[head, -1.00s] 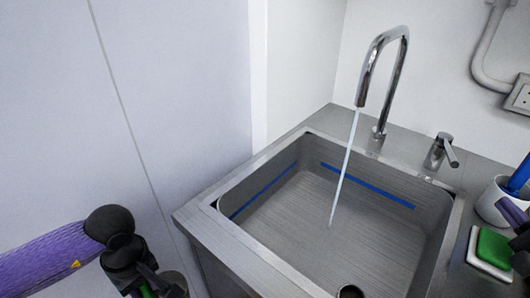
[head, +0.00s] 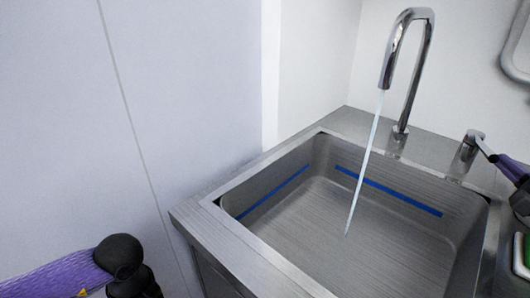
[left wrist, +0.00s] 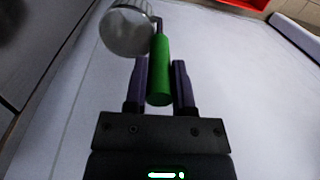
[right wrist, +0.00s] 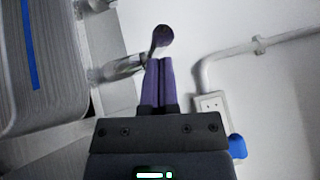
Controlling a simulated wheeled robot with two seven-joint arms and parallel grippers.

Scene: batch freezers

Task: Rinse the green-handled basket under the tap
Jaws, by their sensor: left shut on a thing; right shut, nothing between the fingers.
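My left gripper (left wrist: 158,88) is shut on the green handle (left wrist: 160,70) of the basket. The basket's round metal mesh end (left wrist: 127,28) shows beyond the handle in the left wrist view. The basket is out of the head view. The tap (head: 405,60) is running, and a stream of water (head: 365,160) falls into the empty steel sink (head: 320,205). My right gripper (head: 490,155) is shut and empty, its tips at the tap's lever (head: 472,142). In the right wrist view the tips lie close to the lever's knob (right wrist: 162,36); I cannot tell whether they touch.
A green sponge (head: 519,250) lies at the right edge, beside the sink. A wall socket (right wrist: 210,105) and a pipe (right wrist: 225,62) are near my right gripper. A pale wall panel (head: 190,90) stands left of the sink. The sink basin is clear inside.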

